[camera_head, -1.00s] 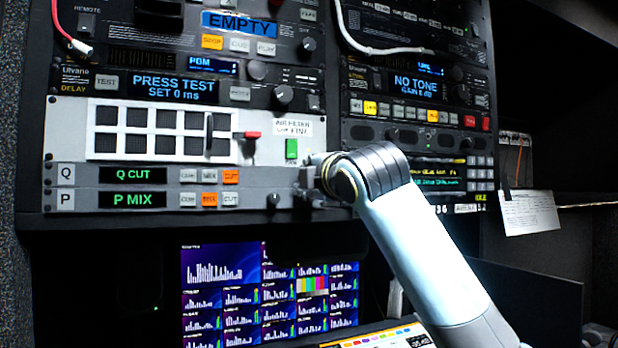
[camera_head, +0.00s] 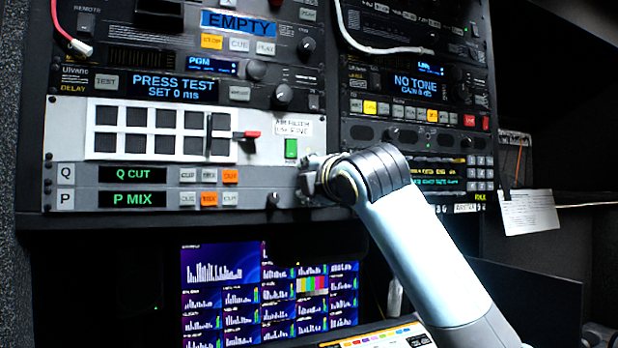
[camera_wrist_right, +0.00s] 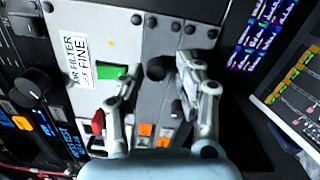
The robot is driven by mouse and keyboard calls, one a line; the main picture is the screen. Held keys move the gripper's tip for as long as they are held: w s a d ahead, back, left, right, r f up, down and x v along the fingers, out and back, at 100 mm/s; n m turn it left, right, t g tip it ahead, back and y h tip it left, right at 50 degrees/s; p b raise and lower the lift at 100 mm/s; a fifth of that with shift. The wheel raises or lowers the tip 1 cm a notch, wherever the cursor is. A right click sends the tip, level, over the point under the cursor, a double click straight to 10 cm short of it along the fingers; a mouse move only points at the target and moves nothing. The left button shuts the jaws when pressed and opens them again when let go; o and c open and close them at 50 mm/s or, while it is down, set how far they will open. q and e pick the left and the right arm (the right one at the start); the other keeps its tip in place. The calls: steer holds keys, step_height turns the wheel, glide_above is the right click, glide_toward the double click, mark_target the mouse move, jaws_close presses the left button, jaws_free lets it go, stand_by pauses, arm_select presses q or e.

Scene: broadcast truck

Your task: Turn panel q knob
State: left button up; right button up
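Panel Q (camera_head: 92,175) is the grey row with the green "Q CUT" display, above the "P MIX" row. Its knob (camera_wrist_right: 155,70) is a dark round cap in the right wrist view. In the head view my right gripper hides this knob. My right gripper (camera_head: 311,180) is at the right end of the Q and P rows. In the wrist view its two fingers (camera_wrist_right: 158,76) are spread on either side of the knob, with visible gaps. Whether the fingertips touch the panel face is unclear. My left gripper is not in view.
A smaller knob (camera_head: 273,200) sits on the P row, left of my gripper. A green switch (camera_head: 291,149) and a red-tipped lever (camera_head: 247,135) are just above. Monitors (camera_head: 270,295) glow below the rack. A white cable (camera_head: 365,45) hangs at the top.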

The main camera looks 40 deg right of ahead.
steer(key=shift+o, duration=0.3)
steer(key=shift+s+r, duration=0.1)
steer(key=v, duration=0.7)
steer(key=shift+s, duration=0.1)
